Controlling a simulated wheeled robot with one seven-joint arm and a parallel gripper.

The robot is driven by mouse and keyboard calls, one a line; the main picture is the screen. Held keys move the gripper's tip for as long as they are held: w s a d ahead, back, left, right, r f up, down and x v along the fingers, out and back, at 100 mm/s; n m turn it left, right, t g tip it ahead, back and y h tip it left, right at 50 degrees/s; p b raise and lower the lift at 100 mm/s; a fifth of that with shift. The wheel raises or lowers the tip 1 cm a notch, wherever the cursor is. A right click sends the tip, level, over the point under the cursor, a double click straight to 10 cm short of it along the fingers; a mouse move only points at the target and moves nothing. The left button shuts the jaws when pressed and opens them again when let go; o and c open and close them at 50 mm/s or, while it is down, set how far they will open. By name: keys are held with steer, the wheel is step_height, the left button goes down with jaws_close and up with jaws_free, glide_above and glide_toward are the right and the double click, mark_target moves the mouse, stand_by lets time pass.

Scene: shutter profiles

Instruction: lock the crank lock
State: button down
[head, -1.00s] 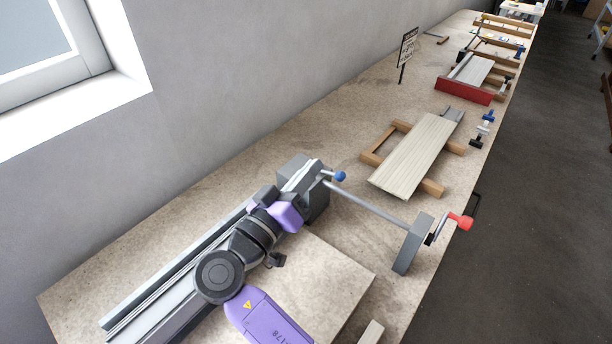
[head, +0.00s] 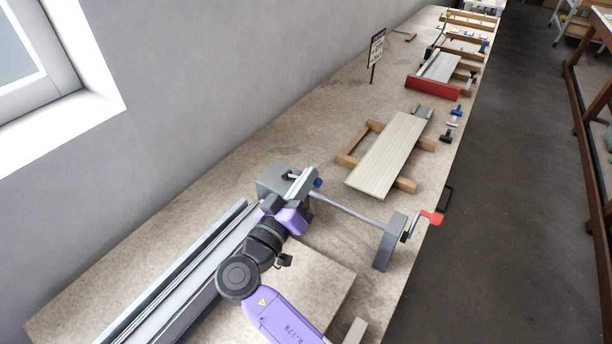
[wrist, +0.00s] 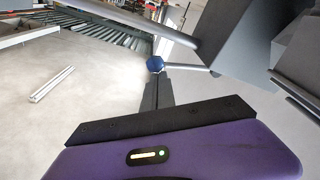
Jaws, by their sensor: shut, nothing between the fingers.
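The crank lock's blue knob (wrist: 155,64) shows in the wrist view just beyond my fingertips, on a thin grey lever. In the head view the knob (head: 318,183) is small and partly hidden beside the grey block (head: 270,184). My gripper (wrist: 158,86) is shut and empty, its dark fingers pointing at the knob. I cannot tell whether they touch it. In the head view my purple hand is at the block's near side, and its fingertips are hidden. A rod runs right from the block to a grey post (head: 388,243) with a red-handled crank (head: 431,217).
A long metal profile (head: 190,262) lies left of my arm. A pale board (head: 388,160) on wooden supports (head: 345,160) stands beyond the rod. Farther back are a red-fronted fixture (head: 432,88) and a small sign (head: 376,48). Bare bench separates the wall from the fixtures.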

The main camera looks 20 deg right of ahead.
steer(key=b, duration=0.1)
steer(key=f+b, duration=0.1)
steer(key=shift+s+d+b, duration=0.15)
steer(key=shift+s+b, duration=0.05)
steer(key=shift+b, duration=0.1)
